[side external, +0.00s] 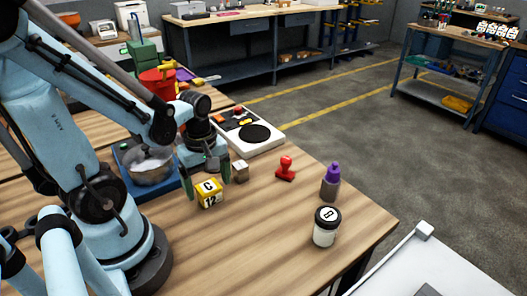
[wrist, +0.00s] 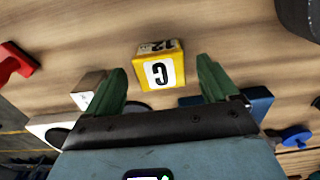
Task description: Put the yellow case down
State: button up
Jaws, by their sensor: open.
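In the wrist view both fingers of my gripper (wrist: 162,78) show spread apart with a gap to the case. The case rests flat on the table, as far as I can tell.
A small wooden block (side external: 240,171), a red stamp (side external: 286,168), a purple-topped bottle (side external: 331,181) and a black-lidded jar (side external: 326,226) stand to the right. A metal pot (side external: 149,166) on a blue base is left. A white panel (side external: 247,131) lies behind. The front table area is clear.

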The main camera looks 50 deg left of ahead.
aim_at(208, 186)
jog(key=shift+r, duration=4.7)
jog(key=w+d+r+m+t, duration=0.1)
jog(key=w+d+m+t, duration=0.6)
jog(key=m, duration=1.1)
jog(key=shift+w+d+r, duration=0.25)
jog(key=shift+w, duration=0.2)
